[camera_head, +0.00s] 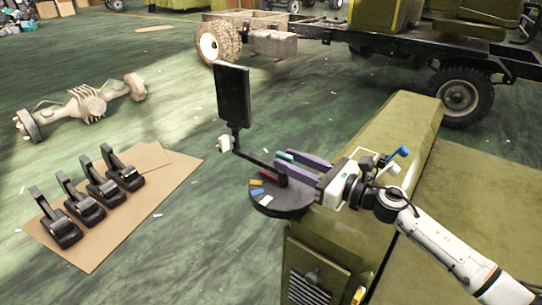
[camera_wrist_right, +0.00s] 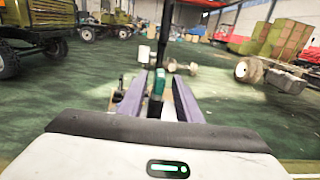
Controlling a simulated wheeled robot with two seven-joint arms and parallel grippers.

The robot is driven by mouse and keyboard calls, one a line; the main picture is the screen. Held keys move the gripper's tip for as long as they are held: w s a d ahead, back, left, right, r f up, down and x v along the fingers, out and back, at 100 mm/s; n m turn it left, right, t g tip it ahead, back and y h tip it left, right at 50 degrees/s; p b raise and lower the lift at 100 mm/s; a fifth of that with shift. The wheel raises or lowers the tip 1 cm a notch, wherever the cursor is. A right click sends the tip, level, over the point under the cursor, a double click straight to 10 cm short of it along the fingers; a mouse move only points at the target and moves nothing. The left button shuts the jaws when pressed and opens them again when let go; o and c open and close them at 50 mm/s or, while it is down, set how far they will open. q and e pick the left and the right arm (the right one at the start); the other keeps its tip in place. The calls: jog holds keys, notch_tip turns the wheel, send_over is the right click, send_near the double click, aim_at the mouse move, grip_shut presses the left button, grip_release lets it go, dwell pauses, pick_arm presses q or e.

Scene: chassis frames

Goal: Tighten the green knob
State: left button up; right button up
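The green knob (camera_head: 284,157) sits on a black stand whose round base (camera_head: 286,205) rests on an olive box. A tall dark panel (camera_head: 233,97) rises on the stand's arm. My right gripper (camera_head: 283,159) reaches in from the right, with its purple fingers apart at the knob. In the right wrist view the green knob (camera_wrist_right: 155,88) shows between the two fingers (camera_wrist_right: 158,82), with a gap seen on the right side. Whether a finger touches it, I cannot tell. My left gripper is not in view.
Blue, yellow and red tags (camera_head: 257,182) lie on the round base. The olive box (camera_head: 395,150) extends behind and right. Several black pedal-like parts (camera_head: 85,200) stand on cardboard at left. An axle (camera_head: 88,105) and a truck chassis (camera_head: 350,38) lie beyond. The green floor between is open.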

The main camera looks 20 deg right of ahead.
aim_at(276, 155)
jog(key=x, duration=0.6)
jog(key=shift+w+a, duration=0.1)
jog(key=shift+c, duration=0.2)
grip_shut()
